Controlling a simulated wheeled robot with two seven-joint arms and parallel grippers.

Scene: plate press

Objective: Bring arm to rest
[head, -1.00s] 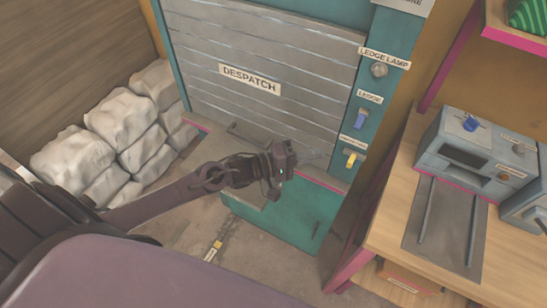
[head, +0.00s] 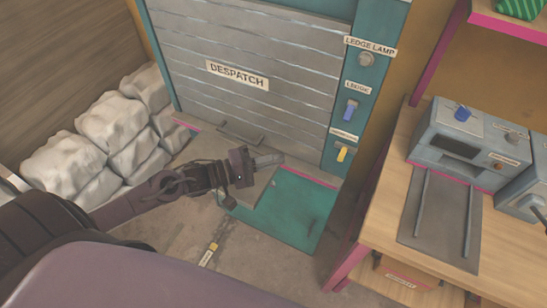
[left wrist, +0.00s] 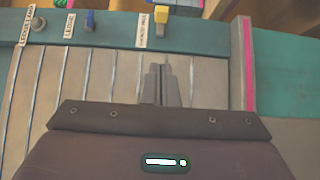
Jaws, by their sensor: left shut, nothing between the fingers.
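My left arm reaches in from the left in the head view. Its gripper (head: 280,158) is shut and empty, its fingers pointing right, over the area in front of the grey DESPATCH shutter (head: 225,100). The shutter is down. In the left wrist view the two fingers (left wrist: 161,72) lie together with nothing between them, seen against the slatted shutter (left wrist: 90,85). Below the gripper in the head view is a teal ledge (head: 290,215) with a pink strip at its back. My right gripper is in neither view.
A teal post right of the shutter carries the ledge lamp (head: 366,59), a blue switch (head: 351,110) and a yellow switch (head: 342,154). White sacks (head: 110,125) are piled at left. A wooden bench (head: 385,215) with grey machines (head: 470,145) stands at right.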

